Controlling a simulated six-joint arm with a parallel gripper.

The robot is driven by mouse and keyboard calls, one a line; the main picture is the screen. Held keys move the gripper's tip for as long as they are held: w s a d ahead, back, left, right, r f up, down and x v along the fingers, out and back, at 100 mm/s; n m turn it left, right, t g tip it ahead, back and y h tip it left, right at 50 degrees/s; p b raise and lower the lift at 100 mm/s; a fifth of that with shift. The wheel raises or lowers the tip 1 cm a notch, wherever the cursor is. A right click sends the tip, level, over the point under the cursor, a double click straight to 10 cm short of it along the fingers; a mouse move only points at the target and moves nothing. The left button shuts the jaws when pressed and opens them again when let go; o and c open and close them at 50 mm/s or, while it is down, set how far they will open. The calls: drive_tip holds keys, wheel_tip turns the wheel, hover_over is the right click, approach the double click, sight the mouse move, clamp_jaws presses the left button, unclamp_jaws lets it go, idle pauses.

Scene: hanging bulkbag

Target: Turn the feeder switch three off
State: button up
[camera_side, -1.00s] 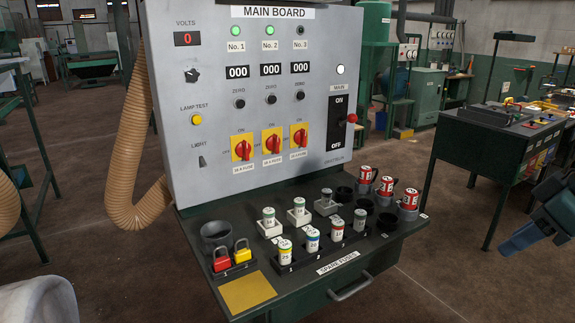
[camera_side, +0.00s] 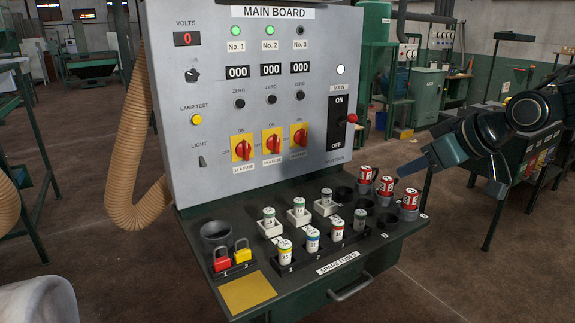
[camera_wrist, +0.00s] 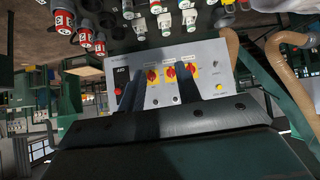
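Feeder switch three is the rightmost red rotary handle on a yellow plate (camera_side: 299,136) on the grey main board. Its handle looks roughly upright, toward the ON mark. It also shows in the inverted wrist view (camera_wrist: 153,76), where it is the leftmost of the three. Switches one (camera_side: 243,149) and two (camera_side: 272,143) sit to its left in the side view. My gripper (camera_side: 402,168) is right of the board, apart from it. In the wrist view its two dark fingers stand apart with nothing held between them (camera_wrist: 160,80).
The black main lever with a red knob (camera_side: 352,118) juts out right of switch three. Red-and-white cylinders (camera_side: 387,186) and spare fuses (camera_side: 338,230) stand on the shelf below. Lamps No. 1 (camera_side: 236,31) and No. 2 (camera_side: 268,30) are green; No. 3 (camera_side: 300,30) is dark.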

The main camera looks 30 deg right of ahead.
drive_tip(key=w+d+f+t, duration=0.2)
drive_tip(key=w+t, duration=0.2)
drive_tip(key=w, duration=1.5)
drive_tip(key=m+t, duration=0.1)
drive_tip(key=t, duration=0.3)
approach(305, 138)
drive_tip(key=shift+h, duration=0.3)
drive_tip(key=shift+s+a+f, duration=0.1)
drive_tip(key=shift+s, duration=2.55)
drive_tip(key=shift+w, duration=0.15)
drive_tip(key=shift+w, duration=6.7)
clamp_jaws()
